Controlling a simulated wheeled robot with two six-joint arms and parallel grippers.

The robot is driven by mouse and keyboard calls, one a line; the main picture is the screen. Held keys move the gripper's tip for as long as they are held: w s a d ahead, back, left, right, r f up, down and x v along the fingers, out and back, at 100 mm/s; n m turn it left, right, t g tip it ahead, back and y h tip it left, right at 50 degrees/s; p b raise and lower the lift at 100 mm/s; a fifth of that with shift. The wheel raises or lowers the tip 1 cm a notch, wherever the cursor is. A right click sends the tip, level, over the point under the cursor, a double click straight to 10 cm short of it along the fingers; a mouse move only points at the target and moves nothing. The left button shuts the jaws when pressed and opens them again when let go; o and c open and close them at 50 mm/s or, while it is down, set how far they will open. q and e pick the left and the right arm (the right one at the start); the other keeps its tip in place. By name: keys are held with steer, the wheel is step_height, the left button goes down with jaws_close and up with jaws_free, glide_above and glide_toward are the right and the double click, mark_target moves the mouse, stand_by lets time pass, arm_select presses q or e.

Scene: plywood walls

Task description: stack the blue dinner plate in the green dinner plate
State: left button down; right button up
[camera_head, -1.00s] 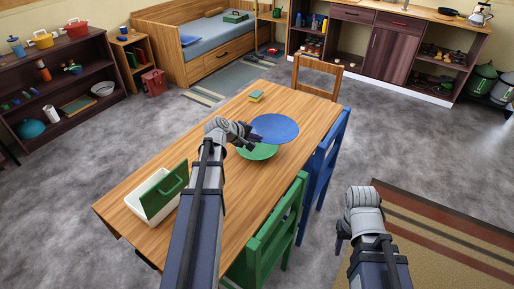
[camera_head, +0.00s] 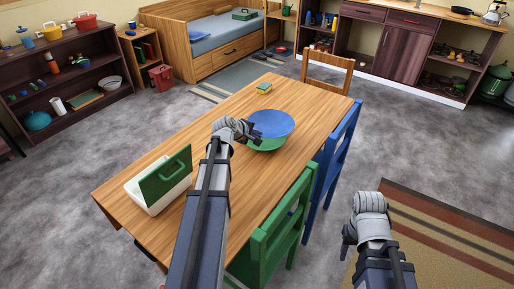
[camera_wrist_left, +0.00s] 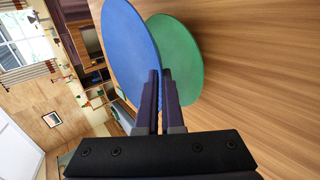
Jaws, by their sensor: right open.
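The blue dinner plate (camera_head: 271,122) is held by its edge over the table. It covers the far part of the green dinner plate (camera_head: 267,145), which lies on the wooden table. My left gripper (camera_head: 249,131) is at the blue plate's near left rim. In the left wrist view, the fingers (camera_wrist_left: 161,75) are close together on the edge of the blue plate (camera_wrist_left: 130,55), with the green plate (camera_wrist_left: 178,60) beside it. The gap between the plates cannot be judged exactly. My right gripper (camera_head: 347,238) is open and empty, off the table to the right.
A white box with a green lid (camera_head: 160,188) stands on the near left of the table (camera_head: 215,225). A small yellow-green block (camera_head: 263,87) lies at the far end. Green (camera_head: 275,235) and blue (camera_head: 334,155) chairs line the right side; a wooden chair (camera_head: 328,72) stands beyond.

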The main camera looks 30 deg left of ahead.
arm_select(q)
steer(key=shift+f+b, duration=1.75)
steer(key=shift+f, duration=0.05)
steer(key=shift+f, duration=0.1)
steer(key=shift+f+b, duration=0.5)
steer(key=shift+b, duration=0.1)
steer(key=c, duration=1.1)
jaws_free()
steer(key=shift+o, duration=0.2)
steer(key=shift+r+p, duration=0.45)
steer(key=p+v, duration=0.8)
steer(key=v, duration=0.4)
